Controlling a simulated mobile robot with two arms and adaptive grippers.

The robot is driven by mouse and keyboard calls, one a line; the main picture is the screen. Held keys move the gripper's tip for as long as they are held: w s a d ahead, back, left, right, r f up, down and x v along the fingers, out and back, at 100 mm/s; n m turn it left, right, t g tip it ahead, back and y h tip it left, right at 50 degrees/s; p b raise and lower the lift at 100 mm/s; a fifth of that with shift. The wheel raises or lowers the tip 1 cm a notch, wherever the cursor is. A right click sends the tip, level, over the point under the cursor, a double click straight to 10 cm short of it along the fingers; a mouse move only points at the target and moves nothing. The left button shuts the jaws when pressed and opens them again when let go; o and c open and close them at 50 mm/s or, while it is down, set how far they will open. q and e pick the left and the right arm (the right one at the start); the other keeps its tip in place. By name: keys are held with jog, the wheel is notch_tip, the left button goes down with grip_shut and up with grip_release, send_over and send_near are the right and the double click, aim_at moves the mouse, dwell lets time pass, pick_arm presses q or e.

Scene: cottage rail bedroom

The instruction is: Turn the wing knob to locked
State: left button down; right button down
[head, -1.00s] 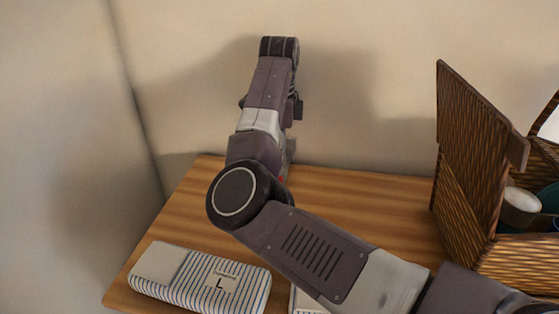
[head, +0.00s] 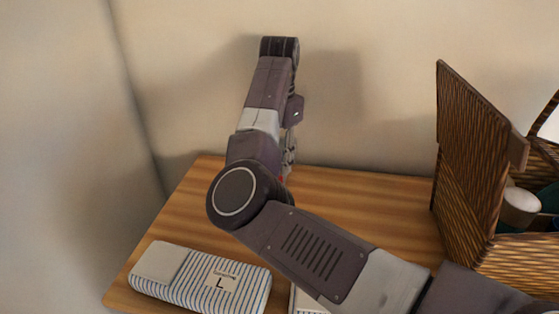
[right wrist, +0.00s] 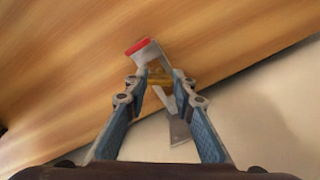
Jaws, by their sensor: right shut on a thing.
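A grey part with a red end (right wrist: 138,46) shows just beyond the left finger, and a flat grey piece (right wrist: 179,131) shows below between the fingers. I cannot tell which of these belong to the knob's fitting. My left gripper is not in view.
A striped case marked L (head: 220,286) lies at the front left of the wooden top (head: 350,200). A wicker basket (head: 470,165) with its lid raised stands at the right, holding cups. A plain wall (head: 370,80) rises close behind the arm.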

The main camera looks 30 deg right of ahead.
jog(key=n, duration=0.6)
jog(key=shift+r+n, duration=0.1)
jog(key=shift+n, duration=0.2)
dwell(0.5)
jog(key=c, duration=1.9)
grip_release()
notch_tip(320, 180, up, 12)
